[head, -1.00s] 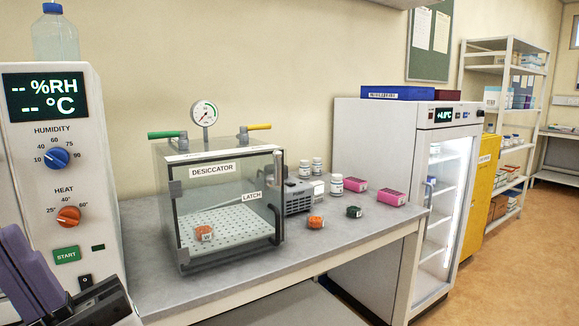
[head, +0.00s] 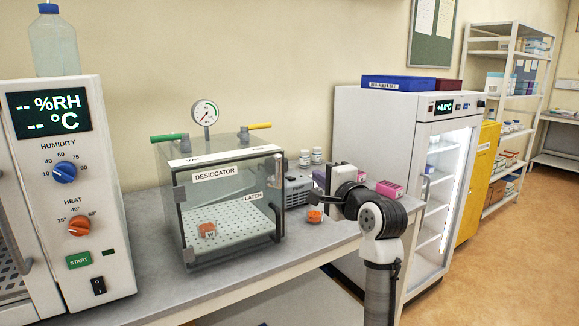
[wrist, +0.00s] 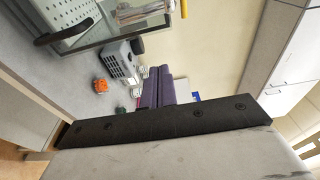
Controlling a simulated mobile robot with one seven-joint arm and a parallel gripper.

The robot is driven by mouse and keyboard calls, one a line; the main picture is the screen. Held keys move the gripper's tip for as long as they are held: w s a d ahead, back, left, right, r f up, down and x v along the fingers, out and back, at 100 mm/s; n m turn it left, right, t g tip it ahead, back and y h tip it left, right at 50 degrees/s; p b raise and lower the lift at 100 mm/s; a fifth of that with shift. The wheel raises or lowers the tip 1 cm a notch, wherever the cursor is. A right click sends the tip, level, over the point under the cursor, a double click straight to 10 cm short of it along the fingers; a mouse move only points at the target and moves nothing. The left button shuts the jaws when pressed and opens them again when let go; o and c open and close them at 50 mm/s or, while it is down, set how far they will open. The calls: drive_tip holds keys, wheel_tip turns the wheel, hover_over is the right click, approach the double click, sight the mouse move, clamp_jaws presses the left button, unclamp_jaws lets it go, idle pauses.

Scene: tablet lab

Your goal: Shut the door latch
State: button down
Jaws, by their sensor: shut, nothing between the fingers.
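The desiccator (head: 228,160) is a clear box on the bench with a see-through front door. A label reading LATCH sits near the door's right edge. Below and beside it is the dark latch bar (head: 278,200), running roughly upright along that edge. Whether it is fully engaged I cannot tell.
A grey pump (head: 298,190), white bottles and a pink box (head: 389,189) stand behind. The humidity oven (head: 70,200) is at left. The bench before the box is clear.

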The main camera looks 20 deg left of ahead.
drive_tip(key=w+a+p, duration=0.1)
drive_tip(key=a, duration=0.1)
drive_tip(key=w+a+p, duration=0.2)
drive_tip(key=a, duration=0.1)
drive_tip(key=w+a+p, duration=0.1)
drive_tip(key=a, duration=0.2)
drive_tip(key=shift+w+a+r, duration=0.15)
drive_tip(key=shift+w+a, duration=0.05)
drive_tip(key=shift+w, duration=0.05)
drive_tip(key=shift+s+a+p, duration=0.2)
drive_tip(key=shift+s+p, duration=0.15)
drive_tip(key=shift+s, duration=0.15)
